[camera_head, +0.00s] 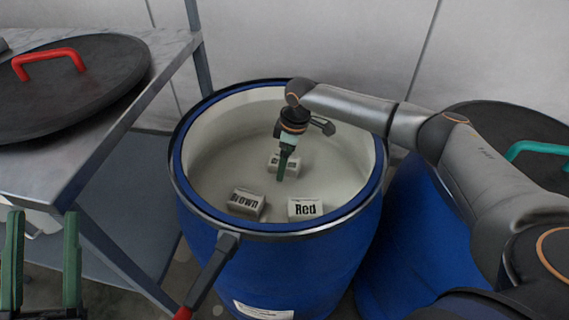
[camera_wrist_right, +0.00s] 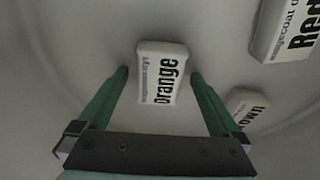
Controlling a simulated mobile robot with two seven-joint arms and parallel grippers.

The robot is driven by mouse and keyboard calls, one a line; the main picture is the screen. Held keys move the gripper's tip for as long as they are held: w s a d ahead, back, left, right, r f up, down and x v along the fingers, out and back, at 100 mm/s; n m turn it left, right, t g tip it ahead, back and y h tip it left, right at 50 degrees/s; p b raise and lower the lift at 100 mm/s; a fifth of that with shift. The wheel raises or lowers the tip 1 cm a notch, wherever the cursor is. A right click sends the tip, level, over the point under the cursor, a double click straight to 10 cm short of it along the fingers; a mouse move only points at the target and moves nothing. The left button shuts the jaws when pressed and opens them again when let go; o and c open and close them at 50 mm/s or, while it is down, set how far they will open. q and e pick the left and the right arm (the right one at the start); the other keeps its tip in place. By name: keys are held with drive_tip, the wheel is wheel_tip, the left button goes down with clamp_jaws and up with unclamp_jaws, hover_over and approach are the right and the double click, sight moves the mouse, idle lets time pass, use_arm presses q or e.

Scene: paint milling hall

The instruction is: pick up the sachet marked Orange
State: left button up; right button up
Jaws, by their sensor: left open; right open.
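The Orange sachet (camera_wrist_right: 163,75) is a small white block with dark lettering, lying on the pale floor inside the blue drum (camera_head: 279,234). In the head view the Orange sachet (camera_head: 278,166) is partly hidden behind my right gripper (camera_head: 281,177). My right gripper reaches down into the drum. In the right wrist view its green fingers (camera_wrist_right: 158,73) are open, one on each side of the sachet; I cannot tell whether they touch it. My left gripper (camera_head: 42,222) is open and empty at the lower left of the head view, outside the drum.
In the drum, the Brown sachet (camera_head: 245,204) lies front left and the Red sachet (camera_head: 305,209) front right. The drum wall surrounds my right gripper. A metal table (camera_head: 150,75) at left holds a dark lid (camera_head: 75,85) with a red handle. Another lidded drum (camera_head: 400,235) stands at right.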

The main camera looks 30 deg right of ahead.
drive_tip(key=shift+f, duration=0.15)
idle(0.3)
drive_tip(key=shift+c, duration=0.2)
drive_tip(key=c, duration=1.4)
drive_tip(key=shift+c, duration=0.2)
